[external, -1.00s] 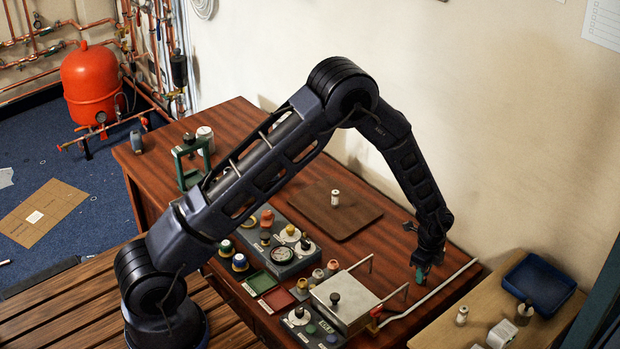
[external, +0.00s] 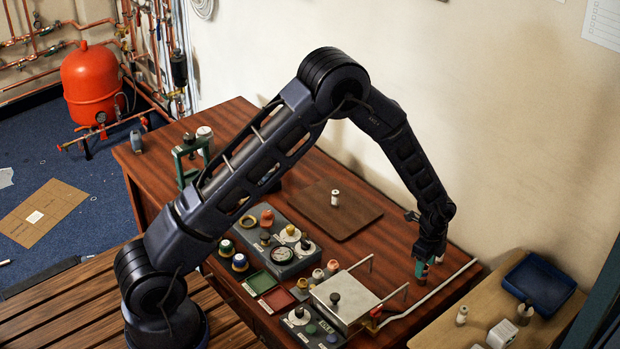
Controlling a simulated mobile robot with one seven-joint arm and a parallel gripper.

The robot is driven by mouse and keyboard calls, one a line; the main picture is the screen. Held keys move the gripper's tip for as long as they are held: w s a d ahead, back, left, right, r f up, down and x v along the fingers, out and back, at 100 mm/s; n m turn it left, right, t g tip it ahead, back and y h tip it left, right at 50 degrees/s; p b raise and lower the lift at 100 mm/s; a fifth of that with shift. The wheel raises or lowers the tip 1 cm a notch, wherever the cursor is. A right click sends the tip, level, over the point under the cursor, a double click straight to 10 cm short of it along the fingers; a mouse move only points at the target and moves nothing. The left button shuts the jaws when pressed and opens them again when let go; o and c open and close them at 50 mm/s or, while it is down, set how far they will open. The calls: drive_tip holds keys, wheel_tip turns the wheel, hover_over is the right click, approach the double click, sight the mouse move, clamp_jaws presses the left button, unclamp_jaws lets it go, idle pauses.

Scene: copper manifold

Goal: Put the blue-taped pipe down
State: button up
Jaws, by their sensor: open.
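A long pale pipe (external: 425,297) lies slantwise on the right end of the red-brown bench (external: 405,240). I cannot make out blue tape on it at this size. My gripper (external: 422,269) points down just behind the pipe's middle, with teal fingertips. It is open and low over the bench top. No pipe shows clearly between the fingers, and whether they touch the pale pipe cannot be told.
A metal-lidded box (external: 340,300) with rods stands left of my gripper. A control panel (external: 275,245) and a brown board (external: 333,208) with a small white fitting lie further left. A side table (external: 480,300) holds a blue tray (external: 539,284). Bare bench lies behind my gripper.

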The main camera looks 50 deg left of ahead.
drive_tip(key=s+a+r+n+t, duration=0.1)
drive_tip(key=s+a+r+n, duration=0.15)
drive_tip(key=r, duration=1.05)
drive_tip(key=s+a+r+n, duration=0.1)
drive_tip(key=s+a+r, duration=0.25)
drive_tip(key=r, duration=0.85)
drive_tip(key=s+a+r+n+t, duration=0.1)
drive_tip(key=s+a+r+n, duration=0.35)
drive_tip(key=s+r, duration=0.7)
drive_tip(key=s+a+r+n+t, duration=0.1)
drive_tip(key=s+a+r+n, duration=0.1)
drive_tip(key=s, duration=0.7)
drive_tip(key=s+a+r+n, duration=0.3)
drive_tip(key=s, duration=0.6)
drive_tip(key=s+a+r+n+t, duration=0.1)
drive_tip(key=s+a+r+n, duration=0.1)
drive_tip(key=s, duration=0.7)
drive_tip(key=shift+s+a+r+n+t, duration=0.3)
drive_tip(key=shift+n, duration=0.1)
